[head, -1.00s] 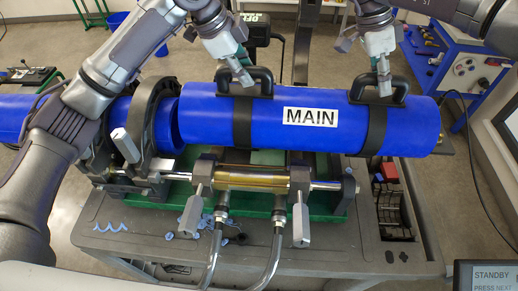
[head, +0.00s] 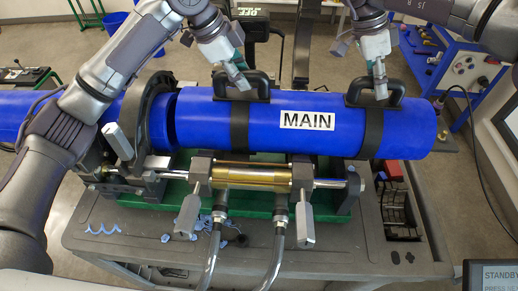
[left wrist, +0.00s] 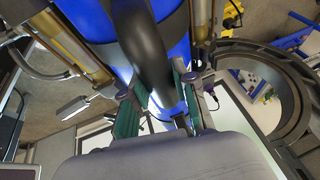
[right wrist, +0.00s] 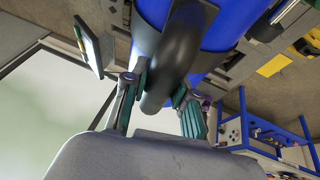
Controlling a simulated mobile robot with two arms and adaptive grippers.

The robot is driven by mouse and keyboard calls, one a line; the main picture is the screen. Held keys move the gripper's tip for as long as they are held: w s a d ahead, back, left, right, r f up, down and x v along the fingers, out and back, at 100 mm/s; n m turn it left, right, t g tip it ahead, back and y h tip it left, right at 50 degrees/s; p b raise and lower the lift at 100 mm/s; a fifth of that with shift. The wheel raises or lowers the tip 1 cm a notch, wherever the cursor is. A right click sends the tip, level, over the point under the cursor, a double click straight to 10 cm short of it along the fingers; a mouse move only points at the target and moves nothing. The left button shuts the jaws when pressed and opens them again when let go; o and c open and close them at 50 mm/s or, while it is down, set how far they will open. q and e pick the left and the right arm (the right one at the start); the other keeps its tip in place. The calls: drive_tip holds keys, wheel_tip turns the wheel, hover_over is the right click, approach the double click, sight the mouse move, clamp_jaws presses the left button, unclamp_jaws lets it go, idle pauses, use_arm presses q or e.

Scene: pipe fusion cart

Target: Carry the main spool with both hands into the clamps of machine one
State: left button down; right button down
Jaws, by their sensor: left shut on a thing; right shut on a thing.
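The main spool (head: 265,127) is a thick blue pipe with a white MAIN label and two black straps with handles. My left gripper (head: 240,84) is shut on the left black handle (head: 262,84); the left wrist view shows that handle (left wrist: 140,45) between the fingers. My right gripper (head: 380,92) is shut on the right black handle (head: 397,88), also seen in the right wrist view (right wrist: 165,60). The spool lies level over machine one (head: 250,178). Its left end is close to the dark clamp ring (head: 150,112) and another blue pipe end (head: 160,124); contact is unclear.
The machine sits in a green tray (head: 180,200) on a grey cart (head: 345,240). Two hoses (head: 212,250) run down in front. A blue pipe (head: 15,118) extends left. A screen (head: 490,275) stands at bottom right and a blue workbench (head: 450,65) at back right.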

use_arm(q)
drive_tip(key=shift+d+f+b, duration=0.1)
drive_tip(key=shift+f+b, duration=0.5)
drive_tip(key=shift+b, duration=0.2)
use_arm(e)
drive_tip(key=shift+f, duration=0.8)
use_arm(q)
drive_tip(key=c, duration=1.3)
unclamp_jaws()
drive_tip(key=shift+f, duration=0.3)
use_arm(e)
drive_tip(key=c, duration=1.3)
unclamp_jaws()
drive_tip(key=shift+f, duration=0.2)
drive_tip(key=shift+c, duration=0.2)
use_arm(q)
drive_tip(key=shift+o, duration=1.3)
drive_tip(key=shift+s+r, duration=0.1)
use_arm(e)
drive_tip(key=shift+o, duration=1.4)
drive_tip(key=shift+s+r, duration=0.1)
use_arm(q)
drive_tip(key=shift+o, duration=0.7)
drive_tip(key=shift+s+r, duration=0.1)
drive_tip(key=shift+s, duration=0.15)
use_arm(e)
drive_tip(key=shift+o, duration=0.7)
drive_tip(key=shift+s+r, duration=0.15)
drive_tip(key=shift+s, duration=0.1)
